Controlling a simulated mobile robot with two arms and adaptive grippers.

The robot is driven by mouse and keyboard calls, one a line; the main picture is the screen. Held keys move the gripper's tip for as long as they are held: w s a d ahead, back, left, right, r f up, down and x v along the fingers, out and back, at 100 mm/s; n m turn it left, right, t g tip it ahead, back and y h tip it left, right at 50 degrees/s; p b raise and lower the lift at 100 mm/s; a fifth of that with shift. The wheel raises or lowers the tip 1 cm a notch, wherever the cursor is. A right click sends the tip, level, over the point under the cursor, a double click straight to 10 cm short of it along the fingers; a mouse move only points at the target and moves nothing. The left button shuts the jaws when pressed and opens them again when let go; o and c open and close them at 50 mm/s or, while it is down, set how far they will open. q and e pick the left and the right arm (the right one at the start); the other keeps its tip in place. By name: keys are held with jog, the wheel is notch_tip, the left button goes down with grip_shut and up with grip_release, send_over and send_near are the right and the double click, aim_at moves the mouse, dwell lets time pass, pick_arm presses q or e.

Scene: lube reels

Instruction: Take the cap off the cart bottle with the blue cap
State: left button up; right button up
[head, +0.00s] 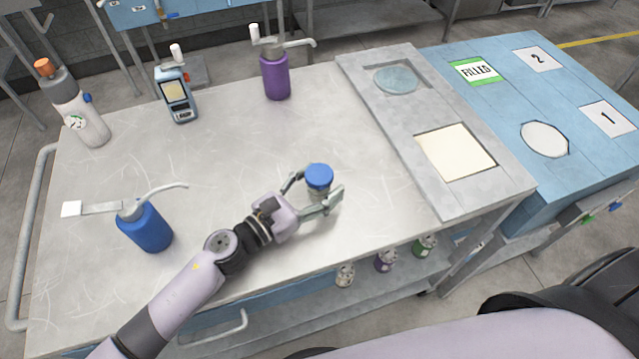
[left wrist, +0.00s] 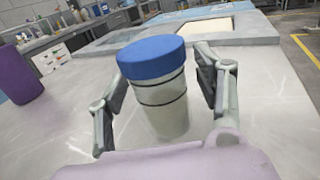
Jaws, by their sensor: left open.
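The cart bottle with the blue cap (head: 319,176) stands upright on the metal cart top. In the left wrist view its blue cap (left wrist: 151,57) sits on a clear, pale jar body (left wrist: 162,108) with dark rings. My left gripper (head: 315,194) is open, with one finger on each side of the bottle. In the left wrist view the fingers (left wrist: 165,88) are beside the jar body, below the cap, and gaps show between them and the jar. My right gripper is not in view.
A blue pump bottle (head: 146,228) stands left, a purple pump bottle (head: 275,76) at the back. A handheld device (head: 177,95) and a grey bottle with an orange top (head: 83,115) stand back left. A raised grey panel (head: 490,190) is at right. Several small bottles sit on the lower shelf (head: 310,309).

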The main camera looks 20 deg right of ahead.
pick_arm(q)
jog(key=c, duration=1.3)
jog(key=shift+r, duration=0.15)
jog(key=shift+r+p, duration=3.8)
jog(key=shift+r, duration=6.05)
jog(key=o, duration=0.6)
grip_shut()
